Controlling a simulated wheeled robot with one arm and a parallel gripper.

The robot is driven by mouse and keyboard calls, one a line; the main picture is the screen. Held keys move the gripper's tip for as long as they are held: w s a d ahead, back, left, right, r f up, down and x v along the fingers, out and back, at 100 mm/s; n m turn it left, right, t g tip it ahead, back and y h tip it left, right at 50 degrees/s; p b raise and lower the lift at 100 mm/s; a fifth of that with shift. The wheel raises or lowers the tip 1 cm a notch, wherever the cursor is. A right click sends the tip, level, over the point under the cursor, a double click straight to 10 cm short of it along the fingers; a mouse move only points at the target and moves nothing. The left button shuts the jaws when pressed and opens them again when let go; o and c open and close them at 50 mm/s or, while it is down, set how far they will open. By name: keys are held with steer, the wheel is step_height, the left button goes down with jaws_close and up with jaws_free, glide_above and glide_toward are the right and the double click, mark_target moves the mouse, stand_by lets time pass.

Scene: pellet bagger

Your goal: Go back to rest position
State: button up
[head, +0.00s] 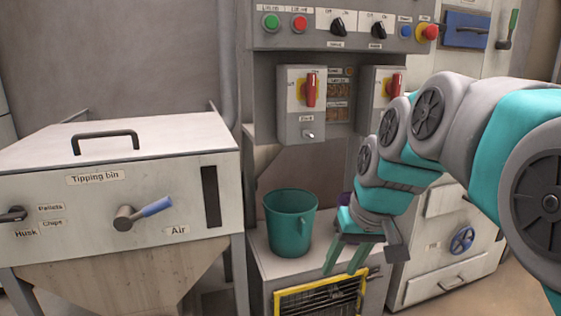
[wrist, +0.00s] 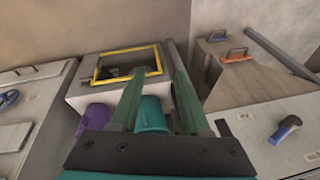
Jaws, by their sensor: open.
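My gripper (head: 346,258) is open and empty, its two green fingers pointing down in front of the bagger's lower platform. In the wrist view the fingers of my gripper (wrist: 158,95) stand apart with nothing between their tips. A teal bucket (head: 289,225) stands upright on the platform, left of my gripper and apart from it in the head view. The teal bucket (wrist: 152,113) shows partly behind the fingers in the wrist view. A purple object (wrist: 92,122) is beside it, mostly hidden in the head view.
The tipping bin (head: 100,207) with a blue-handled lever (head: 145,212) stands at left. A yellow-framed grille (head: 322,290) is below the platform. A control panel (head: 340,28) with buttons and red switches is above. A cabinet with a blue handwheel (head: 462,240) stands at right.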

steer(key=s+d+f+g+h, duration=0.1)
steer(key=s+d+f+g, duration=0.1)
steer(key=s+f, duration=0.5)
steer(key=s+d+f+m+g+h, duration=0.1)
steer(key=s+f, duration=0.7)
steer(key=s, duration=0.8)
steer(key=shift+s+d+f+g, duration=0.15)
steer(key=shift+s+d+g, duration=0.15)
steer(key=shift+d+g, duration=0.3)
